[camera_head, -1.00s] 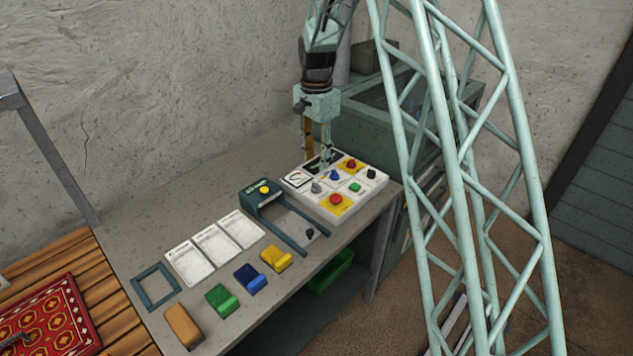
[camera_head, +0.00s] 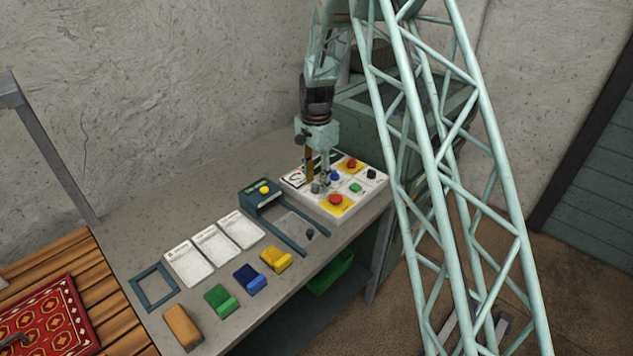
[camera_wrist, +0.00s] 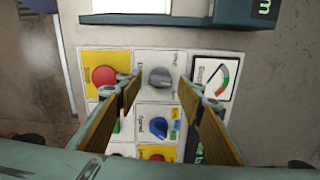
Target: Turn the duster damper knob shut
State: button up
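A white control panel (camera_head: 347,222) lies on the bench. It carries a grey knob (camera_wrist: 159,77), a blue knob (camera_wrist: 158,127), a red button (camera_wrist: 103,76) and a gauge (camera_wrist: 217,77) with a coloured arc. My gripper (camera_head: 317,186) points down at the panel. In the wrist view its fingers are apart, one on each side of the grey knob. I cannot tell whether they touch it. Fingers partly hide the other controls.
A dark blue unit (camera_head: 259,196) with a yellow button stands left of the panel. White cards (camera_head: 215,244), coloured blocks (camera_head: 276,260) and a blue frame (camera_head: 154,287) lie farther left on the bench. A green cabinet (camera_head: 365,128) stands behind the panel.

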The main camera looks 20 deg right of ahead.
jog(key=c, duration=0.9)
jog(key=shift+o, duration=0.2)
jog(key=shift+n, duration=0.5)
jog(key=n, duration=0.5)
jog(key=shift+n, duration=0.3)
jog(key=n, duration=0.6)
jog(key=shift+a+n, duration=0.1)
jog(key=shift+n, duration=0.2)
